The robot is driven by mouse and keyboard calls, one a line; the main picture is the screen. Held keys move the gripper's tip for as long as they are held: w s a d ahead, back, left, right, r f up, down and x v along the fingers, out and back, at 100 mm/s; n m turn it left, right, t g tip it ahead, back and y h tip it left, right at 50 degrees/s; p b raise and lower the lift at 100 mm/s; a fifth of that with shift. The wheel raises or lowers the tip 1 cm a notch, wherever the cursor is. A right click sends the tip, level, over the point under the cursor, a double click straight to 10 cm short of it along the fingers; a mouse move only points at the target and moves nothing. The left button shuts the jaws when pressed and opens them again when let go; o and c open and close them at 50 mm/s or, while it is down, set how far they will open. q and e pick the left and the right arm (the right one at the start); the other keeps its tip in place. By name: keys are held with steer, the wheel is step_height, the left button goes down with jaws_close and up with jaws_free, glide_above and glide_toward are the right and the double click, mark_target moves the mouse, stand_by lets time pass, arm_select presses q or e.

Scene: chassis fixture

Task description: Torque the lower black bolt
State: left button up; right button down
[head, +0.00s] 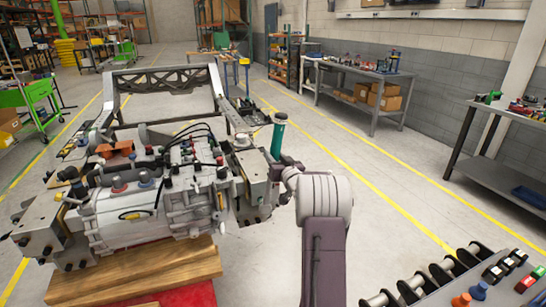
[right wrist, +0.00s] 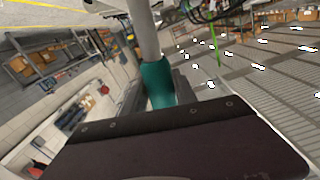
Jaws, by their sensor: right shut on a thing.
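My right gripper (head: 274,164) is shut on a tool with a teal handle (head: 278,137), which stands roughly upright at the right side of the chassis fixture (head: 150,210). In the right wrist view the teal handle (right wrist: 157,84) sits between the dark fingers, and a grey shaft (right wrist: 145,35) extends from it. The tool's lower end is hidden in the head view. I cannot tell which is the lower black bolt. My left gripper is not in view.
The fixture rests on wooden blocks (head: 140,275). A rack with black rollers and coloured parts (head: 455,285) is at the lower right. Grey workbenches (head: 360,77) stand along the right wall. The floor between is clear.

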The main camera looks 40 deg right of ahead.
steer(key=shift+s+d+r+p, duration=0.15)
steer(key=shift+d+p, duration=0.15)
steer(key=shift+d, duration=0.2)
steer(key=shift+d+m, duration=0.15)
steer(key=shift+m, duration=0.15)
steer(key=shift+s, duration=0.15)
steer(key=shift+v, duration=0.85)
steer(key=b+v, duration=0.3)
steer(key=v, duration=0.2)
stand_by(0.8)
stand_by(0.3)
